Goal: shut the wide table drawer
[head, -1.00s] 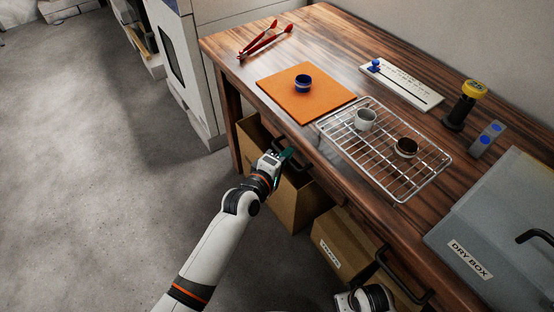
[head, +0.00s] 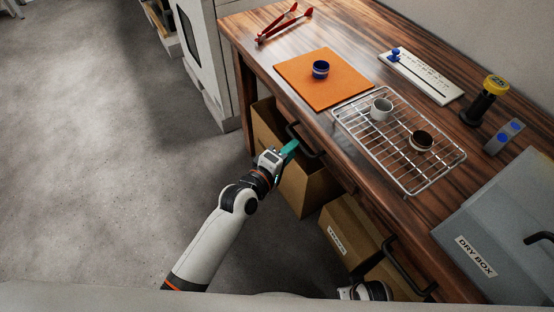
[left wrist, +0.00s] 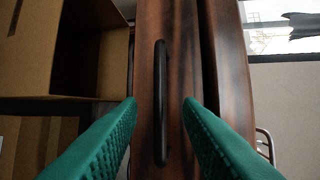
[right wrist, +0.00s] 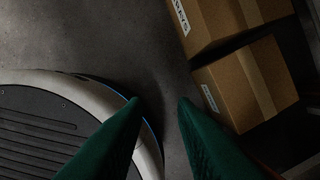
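The wooden table has a drawer front (left wrist: 183,60) with a black bar handle (left wrist: 161,100), which also shows in the head view (head: 312,148). My left gripper (head: 290,147) is at this handle. In the left wrist view its green fingers (left wrist: 160,101) are open, one on each side of the bar, with gaps showing. A dark line runs between the drawer front and the tabletop edge; I cannot tell how far the drawer stands out. A second black handle (head: 408,272) sits nearer the right. My right gripper (right wrist: 160,100) is open and empty above the floor, away from the table.
On top are an orange mat (head: 300,88) with a blue cup, a wire rack (head: 383,155) with two cups, red tongs (head: 285,22) and a grey dry box (head: 505,215). The floor on the left is clear.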

